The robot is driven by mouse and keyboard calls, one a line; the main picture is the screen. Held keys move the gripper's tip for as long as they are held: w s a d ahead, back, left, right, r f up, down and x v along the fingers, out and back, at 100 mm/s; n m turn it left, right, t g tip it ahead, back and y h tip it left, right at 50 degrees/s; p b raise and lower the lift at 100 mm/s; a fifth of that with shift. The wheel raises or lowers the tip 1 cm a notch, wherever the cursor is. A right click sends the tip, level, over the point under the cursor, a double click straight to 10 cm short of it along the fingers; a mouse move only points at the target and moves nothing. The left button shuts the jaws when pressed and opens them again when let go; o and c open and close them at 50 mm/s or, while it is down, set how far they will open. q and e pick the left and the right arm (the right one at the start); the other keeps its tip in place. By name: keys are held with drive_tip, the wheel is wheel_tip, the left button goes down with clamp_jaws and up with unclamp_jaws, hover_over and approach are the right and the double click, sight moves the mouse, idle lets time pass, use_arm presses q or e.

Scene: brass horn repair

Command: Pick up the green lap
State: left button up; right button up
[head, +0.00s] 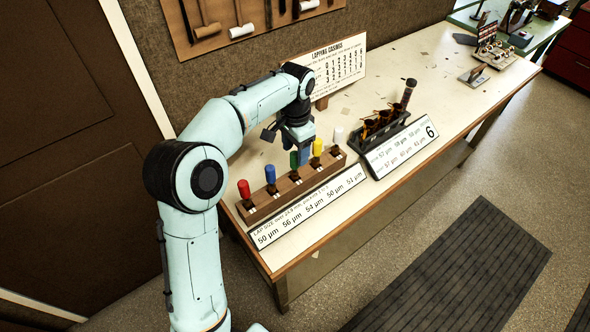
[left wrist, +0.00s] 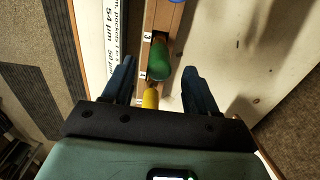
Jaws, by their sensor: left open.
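The green lap (left wrist: 158,58) stands in a wooden rack (head: 326,177) on the bench. In the head view only a bit of its green handle (head: 294,159) shows beside my left gripper (head: 302,156). The left gripper points down over the rack. In the left wrist view my left gripper (left wrist: 157,68) is open, with one finger on each side of the green handle and a gap on both sides. The yellow lap (head: 318,147) is close by and shows below the green one in the wrist view (left wrist: 150,98). My right gripper is not in view.
The red lap (head: 244,189), blue lap (head: 270,174) and white lap (head: 338,135) share the rack. A size label (head: 308,206) runs along its front. A dark holder (head: 380,130) stands to the right, and a sign (head: 338,66) stands behind.

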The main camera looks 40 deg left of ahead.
sight(295, 161)
use_arm(q)
drive_tip(key=f, duration=0.3)
drive_tip(key=shift+s+f+b, duration=0.25)
drive_tip(key=shift+f+b, duration=0.05)
drive_tip(key=shift+f, duration=0.1)
drive_tip(key=shift+w+f, duration=0.1)
drive_tip(key=shift+f, duration=0.55)
clamp_jaws()
drive_tip(key=shift+r, duration=0.2)
